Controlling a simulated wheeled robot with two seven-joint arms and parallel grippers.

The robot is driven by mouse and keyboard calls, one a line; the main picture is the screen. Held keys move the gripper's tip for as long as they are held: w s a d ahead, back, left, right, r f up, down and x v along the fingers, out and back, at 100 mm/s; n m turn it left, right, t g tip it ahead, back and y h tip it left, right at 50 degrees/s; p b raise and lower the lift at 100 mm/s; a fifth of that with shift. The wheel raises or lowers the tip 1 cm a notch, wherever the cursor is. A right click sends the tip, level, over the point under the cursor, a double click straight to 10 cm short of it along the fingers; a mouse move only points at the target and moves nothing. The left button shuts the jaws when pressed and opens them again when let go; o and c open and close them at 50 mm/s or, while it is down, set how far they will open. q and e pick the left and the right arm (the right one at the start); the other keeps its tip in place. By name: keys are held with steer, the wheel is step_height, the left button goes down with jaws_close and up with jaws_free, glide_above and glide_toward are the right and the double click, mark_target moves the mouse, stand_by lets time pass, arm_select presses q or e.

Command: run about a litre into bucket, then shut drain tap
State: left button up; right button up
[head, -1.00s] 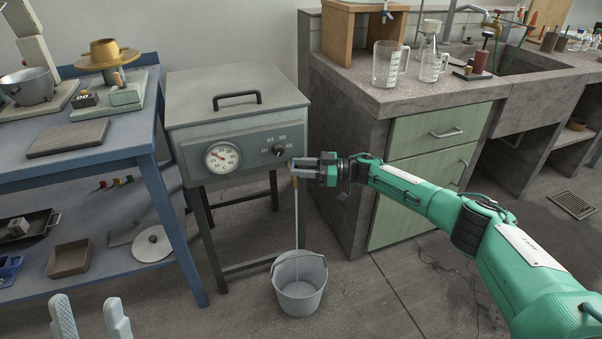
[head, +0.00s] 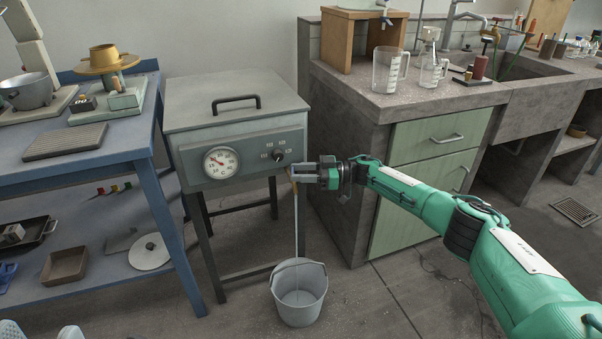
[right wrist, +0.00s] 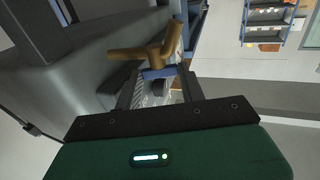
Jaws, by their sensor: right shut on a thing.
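My right gripper (head: 305,173) is at the lower right front corner of the grey tank (head: 240,140), shut on the drain tap's handle. In the right wrist view the brass drain tap (right wrist: 145,52) shows, with its blue handle (right wrist: 158,73) between the finger ends. A thin stream of water (head: 297,235) runs straight down from the tap into the grey bucket (head: 299,310) on the floor. The water level in the bucket is hard to read. The fingertips of my left gripper (head: 40,331) show at the bottom left edge, apart and empty.
A blue shelf bench (head: 160,215) stands left of the tank, with a pot and scales on top. A concrete bench (head: 345,95) with green drawers and jugs is at the right, close to my right arm. The floor around the bucket is clear.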

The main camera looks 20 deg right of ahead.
steer(key=o, duration=0.7)
steer(key=shift+o, duration=1.4)
steer(key=shift+r, duration=0.1)
